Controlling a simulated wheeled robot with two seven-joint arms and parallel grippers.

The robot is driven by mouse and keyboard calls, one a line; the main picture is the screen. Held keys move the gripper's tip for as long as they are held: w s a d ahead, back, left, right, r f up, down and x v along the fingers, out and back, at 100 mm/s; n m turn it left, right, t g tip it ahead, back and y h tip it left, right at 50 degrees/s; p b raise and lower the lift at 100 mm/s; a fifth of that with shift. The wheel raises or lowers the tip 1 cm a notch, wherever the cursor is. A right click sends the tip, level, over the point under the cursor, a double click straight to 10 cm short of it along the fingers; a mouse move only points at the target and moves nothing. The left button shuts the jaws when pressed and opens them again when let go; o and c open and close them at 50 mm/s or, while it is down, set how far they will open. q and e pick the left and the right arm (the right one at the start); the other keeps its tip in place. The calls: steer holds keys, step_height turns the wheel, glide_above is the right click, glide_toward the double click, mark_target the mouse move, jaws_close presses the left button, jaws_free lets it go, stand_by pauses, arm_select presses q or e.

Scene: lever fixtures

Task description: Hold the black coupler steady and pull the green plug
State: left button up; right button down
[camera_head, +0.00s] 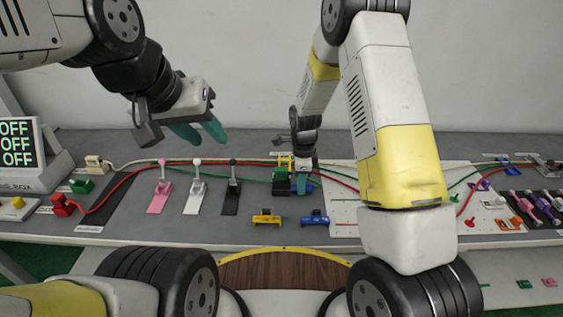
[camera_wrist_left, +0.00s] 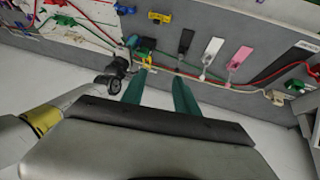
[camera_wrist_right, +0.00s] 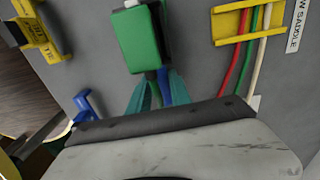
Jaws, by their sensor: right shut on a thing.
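A green block (camera_wrist_right: 133,40), which looks like the green plug, fills the top of the right wrist view. Black parts (camera_wrist_right: 163,22), probably the coupler, show along its edge; I cannot tell exactly where they meet. In the head view the green block (camera_head: 281,187) sits on the bench, left of my right gripper (camera_head: 304,182). My right gripper's teal fingers (camera_wrist_right: 158,92) are closed around a narrow green stub below the block, with a blue strip beside it. My left gripper (camera_head: 198,132) is open, empty and raised above the bench, back left of the block; its spread fingers show in the left wrist view (camera_wrist_left: 158,92).
A yellow saddle (camera_wrist_right: 236,24) holds red, green and white cables beside the block. Yellow (camera_head: 266,218) and blue (camera_head: 314,220) clamps stand in front. Pink (camera_head: 158,198), white (camera_head: 195,198) and black (camera_head: 232,198) levers stand to the left. A status screen (camera_head: 18,143) is far left.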

arm_select(q)
steer(key=shift+o, duration=0.2)
stand_by(0.3)
steer(key=shift+o, duration=1)
steer(key=m+g+h, duration=0.2)
steer(key=m+g, duration=0.4)
steer(key=m, duration=1.1)
glide_above(278, 168)
steer(key=a, duration=0.5)
step_height(278, 168, down, 15)
steer(key=x, duration=1.1)
steer(key=shift+s+r, duration=0.1)
steer(key=shift+s, duration=0.1)
jaws_close()
